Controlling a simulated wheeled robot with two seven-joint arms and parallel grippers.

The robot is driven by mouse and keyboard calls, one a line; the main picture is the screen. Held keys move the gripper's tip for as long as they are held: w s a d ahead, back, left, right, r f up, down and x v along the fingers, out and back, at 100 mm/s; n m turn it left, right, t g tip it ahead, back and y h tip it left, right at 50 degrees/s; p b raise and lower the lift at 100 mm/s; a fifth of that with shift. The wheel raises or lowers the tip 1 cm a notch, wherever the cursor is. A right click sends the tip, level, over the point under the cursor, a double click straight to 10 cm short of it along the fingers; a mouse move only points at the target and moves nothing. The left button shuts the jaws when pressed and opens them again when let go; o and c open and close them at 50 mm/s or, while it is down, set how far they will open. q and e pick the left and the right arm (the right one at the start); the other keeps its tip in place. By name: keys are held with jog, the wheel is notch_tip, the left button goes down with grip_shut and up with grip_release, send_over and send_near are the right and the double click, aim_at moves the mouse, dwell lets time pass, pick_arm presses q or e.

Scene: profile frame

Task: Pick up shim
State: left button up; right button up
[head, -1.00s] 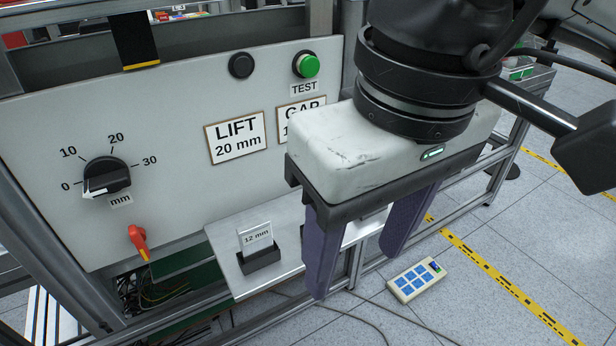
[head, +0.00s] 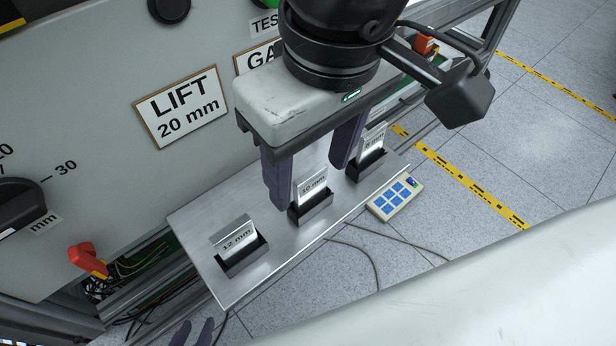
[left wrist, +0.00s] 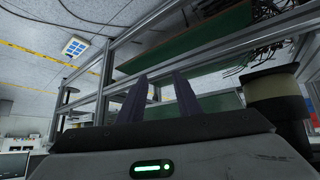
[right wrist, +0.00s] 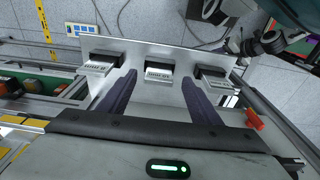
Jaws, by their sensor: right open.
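The right wrist view shows that shim (right wrist: 158,74) between the fingertips, seemingly not gripped. My left gripper (left wrist: 161,84) is open and empty; only its fingertips show at the head view's bottom edge.
A grey panel with a sign reading LIFT 20 mm (head: 182,106) rises behind the shelf. The GAP sign is partly hidden by my right gripper. A red handle (head: 88,260) is at the left. A blue-buttoned box (head: 396,199) lies on the floor beyond the shelf.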

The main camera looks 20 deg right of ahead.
aim_at(312, 174)
jog(key=shift+w+f, duration=0.15)
jog(key=shift+f, duration=0.75)
jog(key=shift+w+f, duration=0.1)
jog(key=shift+f, duration=0.8)
jog(key=c, duration=1.2)
jog(key=shift+r, duration=5.05)
